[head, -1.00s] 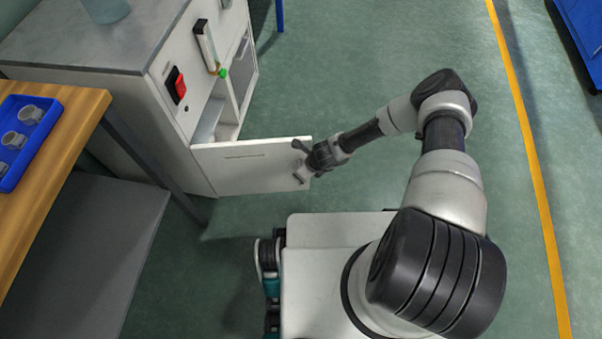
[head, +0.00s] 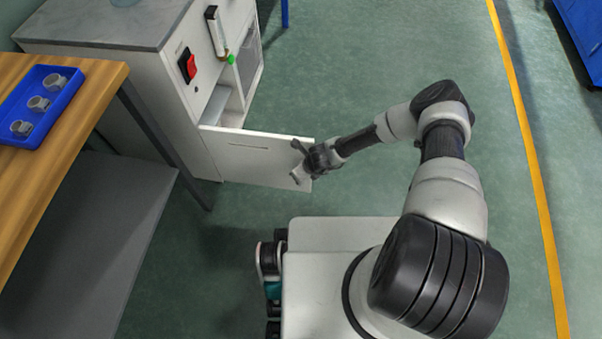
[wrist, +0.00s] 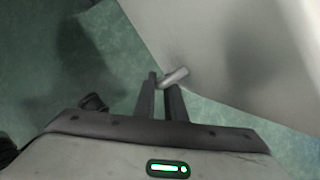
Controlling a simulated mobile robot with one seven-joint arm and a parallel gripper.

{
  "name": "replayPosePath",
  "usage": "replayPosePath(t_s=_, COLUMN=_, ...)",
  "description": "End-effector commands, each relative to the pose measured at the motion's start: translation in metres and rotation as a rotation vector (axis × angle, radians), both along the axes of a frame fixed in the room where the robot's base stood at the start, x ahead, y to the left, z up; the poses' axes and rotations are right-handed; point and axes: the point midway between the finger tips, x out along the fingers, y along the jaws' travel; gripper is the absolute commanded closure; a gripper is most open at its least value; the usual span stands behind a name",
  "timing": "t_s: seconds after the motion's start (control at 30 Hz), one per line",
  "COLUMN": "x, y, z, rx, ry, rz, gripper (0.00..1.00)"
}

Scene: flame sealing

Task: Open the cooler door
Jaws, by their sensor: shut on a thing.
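The cooler (head: 192,105) is a pale cabinet with a grey top at the upper left of the head view. Its door (head: 255,158) stands swung out from the front, and part of the inside shows behind it. My gripper (head: 298,162) is at the door's free edge, on the right end. In the wrist view the door (wrist: 235,50) fills the upper right. There the fingers (wrist: 160,88) are closed about a short light handle (wrist: 174,77) at the door's edge. The handle is mostly hidden by my gripper in the head view.
A wooden table (head: 60,185) with a blue tray (head: 62,112) stands at the left, with a grey shelf (head: 85,240) below. A red switch (head: 187,65) and a green-tipped white device (head: 216,32) are on the cooler front.

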Motion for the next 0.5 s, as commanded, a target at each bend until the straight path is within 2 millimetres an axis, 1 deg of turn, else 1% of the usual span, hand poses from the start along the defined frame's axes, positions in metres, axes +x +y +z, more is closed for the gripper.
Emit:
replayPosePath(t_s=0.03, x=0.0000, y=0.0087, z=0.0025, rx=0.013, ry=-0.003, rz=0.013, gripper=1.00)
replayPosePath(t_s=0.2, x=-0.0003, y=0.0092, z=0.0024, rx=0.013, ry=-0.003, rz=0.014, gripper=1.00)
replayPosePath(t_s=0.23, x=-0.0003, y=0.0093, z=0.0024, rx=0.013, ry=-0.003, rz=0.014, gripper=0.85)
replayPosePath(t_s=0.27, x=-0.0003, y=0.0092, z=0.0024, rx=0.013, ry=-0.003, rz=0.014, gripper=0.83)
replayPosePath(t_s=0.5, x=-0.0001, y=0.0083, z=0.0027, rx=0.014, ry=-0.003, rz=0.011, gripper=0.83)
